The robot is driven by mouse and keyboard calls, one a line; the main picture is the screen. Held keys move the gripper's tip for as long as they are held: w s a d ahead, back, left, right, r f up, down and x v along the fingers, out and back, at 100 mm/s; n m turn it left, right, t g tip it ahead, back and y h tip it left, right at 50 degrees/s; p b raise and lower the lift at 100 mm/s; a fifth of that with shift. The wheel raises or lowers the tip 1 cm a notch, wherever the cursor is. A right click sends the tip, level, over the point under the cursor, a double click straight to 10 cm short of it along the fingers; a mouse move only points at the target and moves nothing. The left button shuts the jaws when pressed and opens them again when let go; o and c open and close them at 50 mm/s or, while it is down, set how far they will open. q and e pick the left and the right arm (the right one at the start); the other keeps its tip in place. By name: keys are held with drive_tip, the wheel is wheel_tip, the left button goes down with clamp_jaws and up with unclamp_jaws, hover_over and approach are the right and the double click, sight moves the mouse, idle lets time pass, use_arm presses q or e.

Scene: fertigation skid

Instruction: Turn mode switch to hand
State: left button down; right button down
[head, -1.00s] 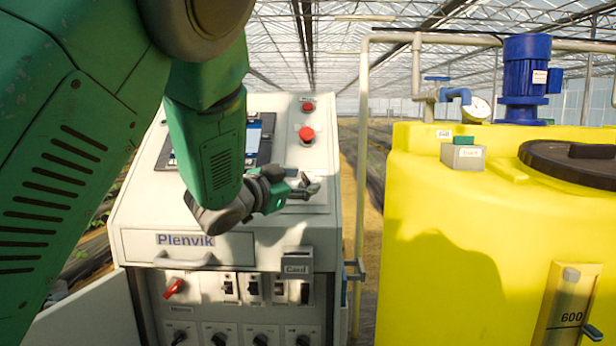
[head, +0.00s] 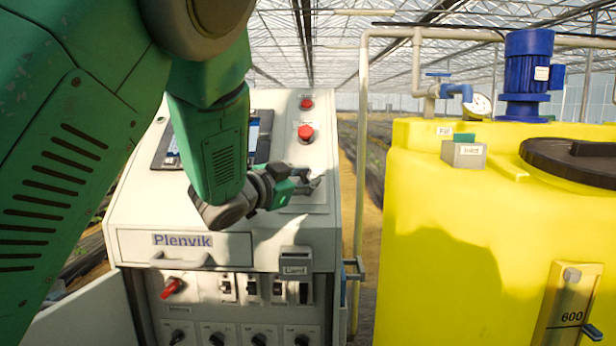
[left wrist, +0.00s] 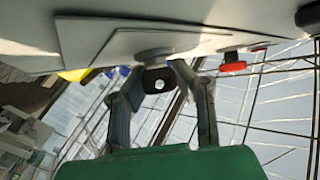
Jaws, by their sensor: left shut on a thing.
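The control cabinet (head: 215,243) stands ahead with a sloped top panel. My left gripper (head: 308,184) is at the right part of that panel, below the red emergency button (head: 306,133). In the left wrist view, my left gripper (left wrist: 157,72) is shut on a small dark switch knob (left wrist: 158,82), with one finger on each side of it. The knob sits on a round grey base on a pale plate (left wrist: 112,46). In the head view the fingers cover the knob, and its markings and pointing direction cannot be read. My right gripper is not in view.
A dark-framed screen (head: 262,135) is partly behind my left arm. A yellow tank (head: 440,230) with a blue motor (head: 527,75) stands right, across a narrow gap with a pipe.

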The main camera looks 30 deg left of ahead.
use_arm(q)
drive_tip(key=m+g+h+p, duration=0.2)
drive_tip(key=m+p, duration=0.1)
drive_tip(key=p, duration=0.2)
drive_tip(key=m+g+h+p, duration=0.2)
drive_tip(key=m+g+p, duration=0.1)
drive_tip(key=m+p, duration=0.1)
drive_tip(key=shift+s+f+h+p, duration=0.15)
drive_tip(key=shift+h+p, duration=0.15)
drive_tip(key=shift+p, duration=0.05)
drive_tip(key=shift+f+m+g+h+p, duration=0.2)
drive_tip(key=shift+m+g+h+p, duration=0.2)
drive_tip(key=shift+m+g+p, duration=0.7)
drive_tip(key=c, duration=1.2)
unclamp_jaws()
drive_tip(key=shift+s, duration=0.1)
drive_tip(key=shift+a+r, duration=0.1)
drive_tip(key=shift+a, duration=0.1)
drive_tip(key=shift+a, duration=0.1)
